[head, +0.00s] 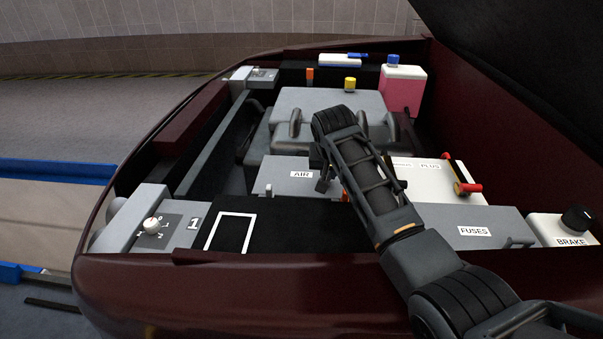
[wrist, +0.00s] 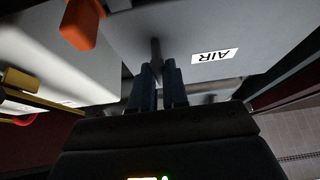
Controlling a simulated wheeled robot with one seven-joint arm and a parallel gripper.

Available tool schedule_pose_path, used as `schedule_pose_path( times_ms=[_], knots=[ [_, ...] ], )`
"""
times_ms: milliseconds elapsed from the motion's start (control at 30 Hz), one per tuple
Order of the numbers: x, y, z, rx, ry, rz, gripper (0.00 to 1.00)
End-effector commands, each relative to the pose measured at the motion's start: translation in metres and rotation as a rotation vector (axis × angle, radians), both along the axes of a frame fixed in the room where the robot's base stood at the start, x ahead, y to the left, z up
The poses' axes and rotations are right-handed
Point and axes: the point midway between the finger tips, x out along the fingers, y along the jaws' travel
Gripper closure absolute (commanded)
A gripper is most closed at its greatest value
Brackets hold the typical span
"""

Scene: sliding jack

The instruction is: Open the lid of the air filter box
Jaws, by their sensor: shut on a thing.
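The air filter box (head: 275,187) is a grey box with an "AIR" label on its lid, left of the middle of the engine bay. In the wrist view its grey lid (wrist: 200,25) fills the upper middle, with the label upside down. The lid looks flat in the head view; I cannot tell whether it is slightly raised. My gripper (head: 324,182) is at the right side of the lid, partly hidden by my arm. In the wrist view my gripper (wrist: 160,72) is shut on a thin grey handle (wrist: 155,50) beside the label.
A white battery (head: 425,178) with a red clamp (head: 467,188) stands to the right. The grey fuse box (head: 470,218) and brake reservoir (head: 560,230) are nearer right. The engine cover (head: 300,100) lies behind. The raised hood (head: 520,50) overhangs the right.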

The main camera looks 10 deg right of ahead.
Motion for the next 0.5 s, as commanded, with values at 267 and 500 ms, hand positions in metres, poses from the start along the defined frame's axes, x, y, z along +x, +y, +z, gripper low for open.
schedule_pose_path(
  times_ms=[267, 500],
  knots=[
    [0.000, 0.001, 0.004, 0.001, 0.000, 0.000, 1.00],
    [0.002, 0.005, 0.019, 0.001, -0.001, 0.000, 1.00]
  ],
)
